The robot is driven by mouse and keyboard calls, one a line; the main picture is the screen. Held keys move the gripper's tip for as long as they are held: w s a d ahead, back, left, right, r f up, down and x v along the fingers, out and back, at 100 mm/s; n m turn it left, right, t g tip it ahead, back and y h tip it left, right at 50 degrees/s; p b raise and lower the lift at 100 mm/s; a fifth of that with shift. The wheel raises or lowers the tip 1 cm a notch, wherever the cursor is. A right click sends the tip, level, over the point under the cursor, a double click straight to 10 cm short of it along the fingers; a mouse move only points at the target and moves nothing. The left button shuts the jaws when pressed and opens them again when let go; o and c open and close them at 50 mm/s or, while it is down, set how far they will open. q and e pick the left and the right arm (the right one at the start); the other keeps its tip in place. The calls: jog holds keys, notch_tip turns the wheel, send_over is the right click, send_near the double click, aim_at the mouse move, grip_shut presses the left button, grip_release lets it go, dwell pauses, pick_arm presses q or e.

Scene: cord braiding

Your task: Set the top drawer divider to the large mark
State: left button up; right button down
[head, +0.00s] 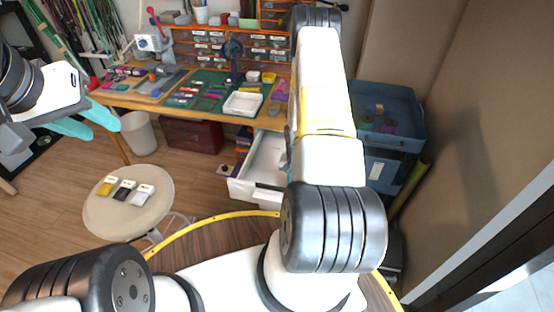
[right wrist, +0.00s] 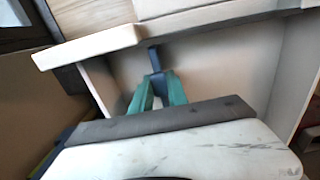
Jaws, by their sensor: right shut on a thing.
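The open white top drawer (head: 240,187) sticks out below the workbench, partly hidden behind my right arm. Its pale interior also shows in the right wrist view (right wrist: 215,65). There, the teal fingers of my right gripper (right wrist: 157,88) reach into the drawer and are shut on a small dark blue upright piece (right wrist: 154,58), which looks like part of the divider. The rest of the divider and the large mark cannot be made out. My right gripper is hidden in the head view. My left gripper (head: 92,122) has its teal fingers apart, empty, at the left above the floor.
The workbench (head: 135,97) holds tools, mats and a white tray (head: 243,104). A round stool (head: 105,215) with small cards stands at lower left. A bin (head: 139,133) and a dark red box (head: 190,135) are under the bench.

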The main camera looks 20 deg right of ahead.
jog(key=c, duration=1.3)
grip_release()
jog(key=shift+r, duration=0.1)
notch_tip(320, 180, up, 8)
jog(key=shift+f, duration=0.15)
